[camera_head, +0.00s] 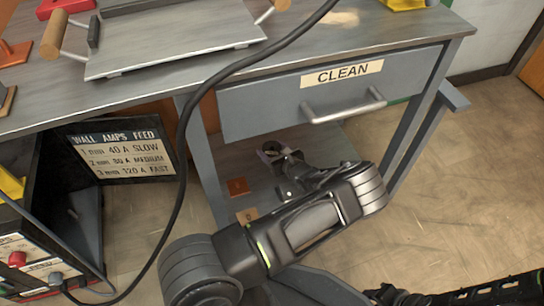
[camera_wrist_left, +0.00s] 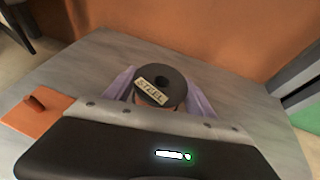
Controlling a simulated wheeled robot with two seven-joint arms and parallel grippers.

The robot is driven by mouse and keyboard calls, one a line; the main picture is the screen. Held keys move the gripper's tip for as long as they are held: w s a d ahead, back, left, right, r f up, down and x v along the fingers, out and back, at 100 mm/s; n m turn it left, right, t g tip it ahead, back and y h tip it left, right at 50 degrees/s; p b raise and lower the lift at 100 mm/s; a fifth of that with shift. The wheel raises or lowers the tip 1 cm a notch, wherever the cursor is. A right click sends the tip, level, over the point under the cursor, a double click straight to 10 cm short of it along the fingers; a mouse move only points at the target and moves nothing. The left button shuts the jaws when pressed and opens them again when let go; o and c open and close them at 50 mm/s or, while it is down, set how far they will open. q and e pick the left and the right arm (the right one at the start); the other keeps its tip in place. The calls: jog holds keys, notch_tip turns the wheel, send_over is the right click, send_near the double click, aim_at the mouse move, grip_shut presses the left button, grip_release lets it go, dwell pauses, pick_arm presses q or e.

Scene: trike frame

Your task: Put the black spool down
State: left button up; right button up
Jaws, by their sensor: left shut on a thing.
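The black spool (camera_wrist_left: 172,88) has a pale "STEEL" label across its top and a dark hole in its middle. In the left wrist view it sits upright between the fingers of my left gripper (camera_wrist_left: 160,92), which is shut on it. In the head view my left gripper (camera_head: 272,156) reaches in below the drawer, over the grey lower shelf (camera_head: 312,142). The spool (camera_head: 268,147) shows there only as a small dark shape at the fingertips. The underside of the spool is hidden, so I cannot tell whether it touches the shelf. My right gripper is not clearly seen.
An orange plate (camera_head: 238,187) lies on the shelf left of the gripper; it also shows in the left wrist view (camera_wrist_left: 38,112). The drawer marked "CLEAN" (camera_head: 270,103) hangs above, with its handle (camera_head: 345,107) sticking out. A table leg (camera_head: 203,160) and a black cable (camera_head: 184,150) are left.

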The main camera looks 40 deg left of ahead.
pick_arm(q)
notch_tip(320, 180, down, 3)
jog(key=shift+r+b, duration=0.15)
jog(key=shift+b, duration=0.3)
jog(key=shift+r, duration=0.1)
jog(key=o, duration=1.7)
jog(key=p+v, duration=0.5)
jog(key=v, duration=0.6)
jog(key=shift+w+r, duration=0.1)
jog(key=shift+r, duration=0.05)
jog(key=shift+s+d, duration=0.2)
jog(key=shift+d, duration=0.25)
